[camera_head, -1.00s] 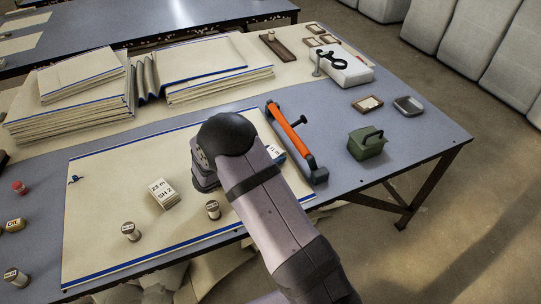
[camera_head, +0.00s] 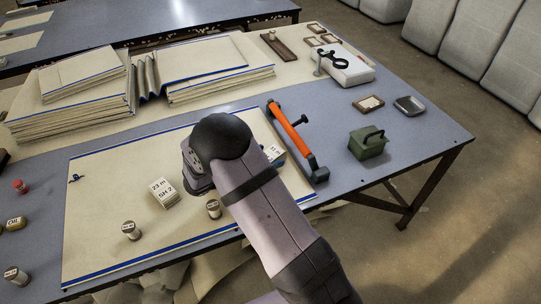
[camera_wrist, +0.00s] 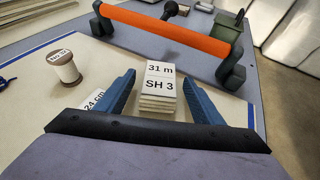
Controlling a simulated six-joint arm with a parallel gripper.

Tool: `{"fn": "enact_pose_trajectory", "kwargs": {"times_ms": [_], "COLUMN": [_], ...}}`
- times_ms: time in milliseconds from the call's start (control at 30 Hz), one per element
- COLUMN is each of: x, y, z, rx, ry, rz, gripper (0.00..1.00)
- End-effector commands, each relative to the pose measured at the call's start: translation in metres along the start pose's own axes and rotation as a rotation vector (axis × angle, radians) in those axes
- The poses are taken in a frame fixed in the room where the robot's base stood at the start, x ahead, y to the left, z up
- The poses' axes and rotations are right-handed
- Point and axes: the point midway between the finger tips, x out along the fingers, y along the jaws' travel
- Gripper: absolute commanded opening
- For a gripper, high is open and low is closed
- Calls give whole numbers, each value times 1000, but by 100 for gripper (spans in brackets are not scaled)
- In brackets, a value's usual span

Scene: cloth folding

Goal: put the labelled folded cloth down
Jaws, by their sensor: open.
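A small folded cream cloth (camera_wrist: 159,92) with a white label reading "31 m SH 3" lies between my fingers in the wrist view. It seems to rest flat on the large cream cloth. My gripper (camera_wrist: 158,77) is open, with one blue finger on each side of it; gaps show between the fingers and its sides. Another folded cloth (camera_head: 164,191), labelled "23 m SH 2", lies left of the arm.
An orange-handled tool (camera_head: 290,130) lies just beyond the cloth. Thread spools (camera_head: 131,230) stand on the large blue-edged cloth (camera_head: 100,210). A green box (camera_head: 367,143) stands to the right. Large cloth stacks (camera_head: 70,105) lie at the back. A "24 cm" label (camera_wrist: 95,100) shows beside my left finger.

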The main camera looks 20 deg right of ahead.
Motion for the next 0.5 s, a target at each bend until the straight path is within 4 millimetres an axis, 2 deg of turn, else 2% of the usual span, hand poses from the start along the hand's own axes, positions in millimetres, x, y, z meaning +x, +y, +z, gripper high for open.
{"fn": "enact_pose_trajectory", "kwargs": {"times_ms": [300, 500], "x": [-59, -83], "y": [2, 1], "z": [0, 0], "rx": [0, 0], "ry": [0, 0], "rz": [5, 3], "gripper": [61, 61]}}
